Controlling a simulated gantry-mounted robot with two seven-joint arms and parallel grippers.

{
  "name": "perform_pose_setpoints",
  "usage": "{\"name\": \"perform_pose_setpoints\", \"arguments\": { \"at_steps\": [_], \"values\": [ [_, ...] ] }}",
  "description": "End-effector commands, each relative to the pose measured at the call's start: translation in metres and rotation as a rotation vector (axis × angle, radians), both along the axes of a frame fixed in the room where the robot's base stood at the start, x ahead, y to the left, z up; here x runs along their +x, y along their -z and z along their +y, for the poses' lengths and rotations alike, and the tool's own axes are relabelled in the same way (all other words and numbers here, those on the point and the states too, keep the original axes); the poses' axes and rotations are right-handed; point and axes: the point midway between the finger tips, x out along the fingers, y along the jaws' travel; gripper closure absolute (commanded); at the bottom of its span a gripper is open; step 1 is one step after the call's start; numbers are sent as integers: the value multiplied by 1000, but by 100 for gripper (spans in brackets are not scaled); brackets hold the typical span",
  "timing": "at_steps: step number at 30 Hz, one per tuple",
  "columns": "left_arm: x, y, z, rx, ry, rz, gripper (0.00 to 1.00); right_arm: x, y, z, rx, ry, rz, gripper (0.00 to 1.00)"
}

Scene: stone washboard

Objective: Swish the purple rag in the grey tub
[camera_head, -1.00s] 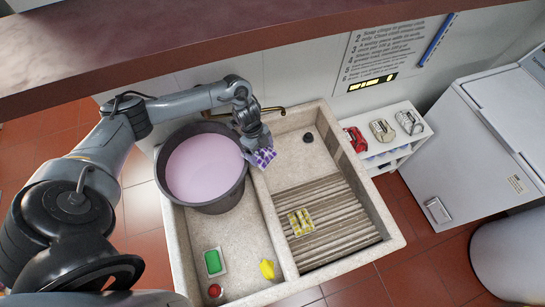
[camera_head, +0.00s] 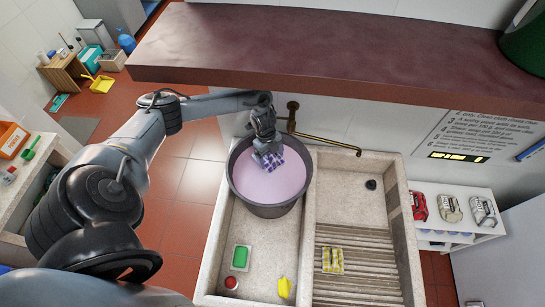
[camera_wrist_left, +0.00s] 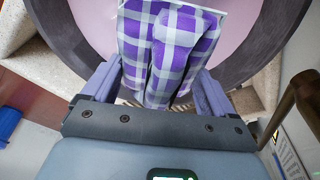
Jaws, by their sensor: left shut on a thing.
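The purple checked rag (camera_head: 288,164) hangs bunched from my left gripper (camera_head: 266,152) over the grey tub (camera_head: 235,190), which holds pale pink-purple liquid (camera_head: 270,188). In the left wrist view the rag (camera_wrist_left: 170,55) is pinched between the two fingers of the gripper (camera_wrist_left: 155,85), with the tub's dark rim (camera_wrist_left: 285,35) around it. I cannot tell whether the rag's lower end touches the liquid. My right gripper is not in view.
The tub stands in the left basin of a stone sink (camera_head: 310,210). A green block (camera_head: 240,257), red round item (camera_head: 231,283) and yellow item (camera_head: 284,287) lie in front. A yellow item (camera_head: 332,260) lies on the ribbed washboard. A brass tap (camera_head: 325,143) is behind.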

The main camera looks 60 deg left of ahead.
Motion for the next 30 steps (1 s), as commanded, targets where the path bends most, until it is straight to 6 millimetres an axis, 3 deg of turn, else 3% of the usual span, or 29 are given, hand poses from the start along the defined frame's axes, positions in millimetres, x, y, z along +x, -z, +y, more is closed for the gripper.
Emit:
{"name": "perform_pose_setpoints", "arguments": {
  "at_steps": [30],
  "values": [
    [0, 113, -1, 0, 1, 1, 43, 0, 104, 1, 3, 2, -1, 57]
  ]
}}
